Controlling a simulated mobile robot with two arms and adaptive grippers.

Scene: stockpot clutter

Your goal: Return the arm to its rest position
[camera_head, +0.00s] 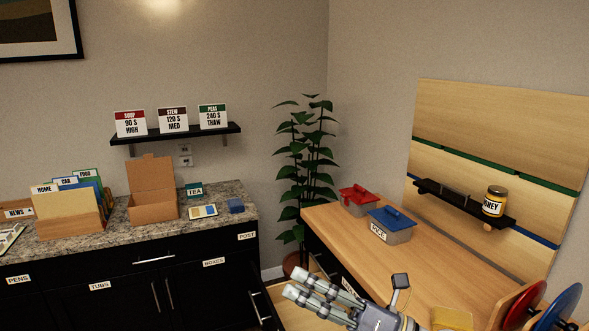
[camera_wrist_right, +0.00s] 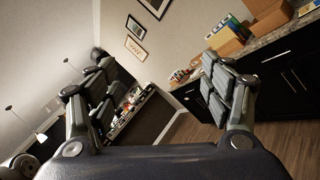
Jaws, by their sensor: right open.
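My right gripper (camera_head: 314,295) shows at the bottom middle of the head view, in front of the wooden counter, with its fingers pointing left. Its two fingers are spread apart with nothing between them. In the right wrist view the same gripper (camera_wrist_right: 160,92) is open and empty, and the room shows through the gap between the fingers. My left gripper is not in the head view.
The wooden counter (camera_head: 345,228) holds a red-lidded box (camera_head: 359,201) and a blue-lidded box (camera_head: 392,227). A honey jar (camera_head: 495,201) stands on a wall shelf (camera_head: 452,200). An open drawer (camera_head: 290,310) lies by my right gripper. A granite counter (camera_head: 130,228) is at left.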

